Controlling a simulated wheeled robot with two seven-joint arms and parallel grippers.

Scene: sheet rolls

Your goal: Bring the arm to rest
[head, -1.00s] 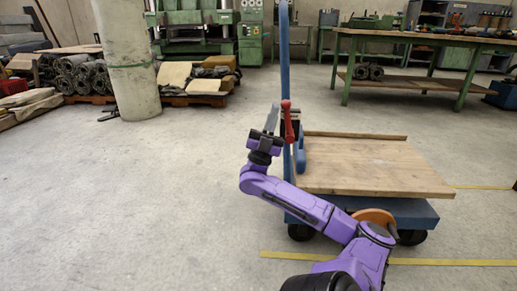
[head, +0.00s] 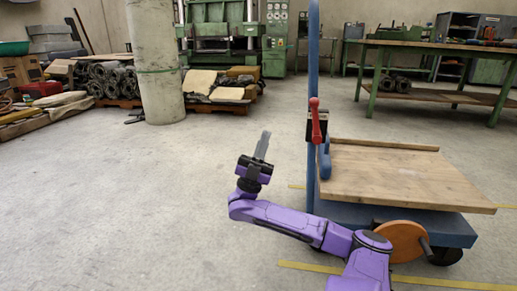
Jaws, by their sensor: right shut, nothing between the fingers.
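My right arm is purple and comes in from the bottom right in the head view. Its gripper (head: 262,146) points up and away over bare floor, left of the blue trolley, with its grey fingers together and nothing between them. The gripper stands apart from the trolley's upright post. My left gripper is not in view.
A blue trolley (head: 437,225) with a wooden deck (head: 400,178), an orange disc (head: 404,241) and a red lever (head: 316,120) on its post stands at the right. A concrete column (head: 155,70) and pallets stand back left. Green workbench (head: 440,92) is back right. Floor at left is clear.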

